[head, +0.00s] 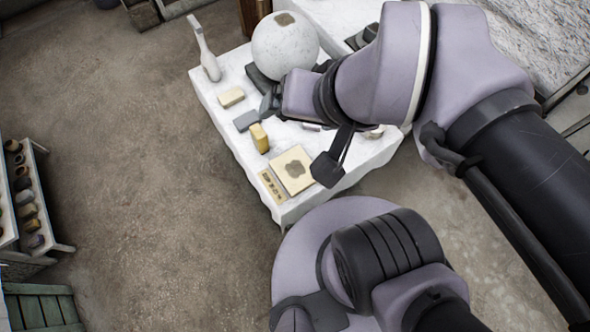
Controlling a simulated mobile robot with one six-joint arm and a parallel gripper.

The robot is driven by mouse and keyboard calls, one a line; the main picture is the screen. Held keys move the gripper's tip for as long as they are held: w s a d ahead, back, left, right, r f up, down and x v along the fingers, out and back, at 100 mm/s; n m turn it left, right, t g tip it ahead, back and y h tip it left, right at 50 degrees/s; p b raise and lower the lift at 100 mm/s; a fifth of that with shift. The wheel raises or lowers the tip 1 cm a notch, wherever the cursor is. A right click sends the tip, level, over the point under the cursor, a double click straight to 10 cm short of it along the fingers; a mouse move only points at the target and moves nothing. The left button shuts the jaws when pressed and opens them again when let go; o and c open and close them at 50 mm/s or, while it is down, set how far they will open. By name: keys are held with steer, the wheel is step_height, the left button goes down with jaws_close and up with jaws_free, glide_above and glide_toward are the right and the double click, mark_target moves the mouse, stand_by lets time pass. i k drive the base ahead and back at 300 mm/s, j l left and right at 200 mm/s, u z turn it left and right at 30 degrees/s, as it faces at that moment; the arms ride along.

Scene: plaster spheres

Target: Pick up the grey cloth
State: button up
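A small flat grey piece, which looks like the grey cloth (246,121), lies on the white-covered table (215,103) in the head view. The fingers look apart from the grey piece, but the view is too small to be sure of the gap. Whether they are open or shut does not show. My arm hides the table's right part.
A large plaster sphere (284,46) sits on a dark support behind my gripper. A pale block (231,97), yellow block (259,138) and square board (293,169) are nearby.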

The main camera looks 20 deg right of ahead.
mark_target(242, 123)
steer(key=i+j, duration=0.1)
steer(key=j, duration=0.35)
steer(key=i+j+z, duration=0.1)
steer(key=j, duration=0.35)
steer(key=i+j, duration=0.1)
steer(key=j, duration=0.35)
steer(key=i+j, duration=0.1)
steer(key=j, duration=0.4)
steer(key=i+j, duration=0.1)
steer(key=i, duration=0.2)
steer(key=i+j+z, duration=0.15)
steer(key=i+l, duration=0.05)
steer(key=i, duration=0.05)
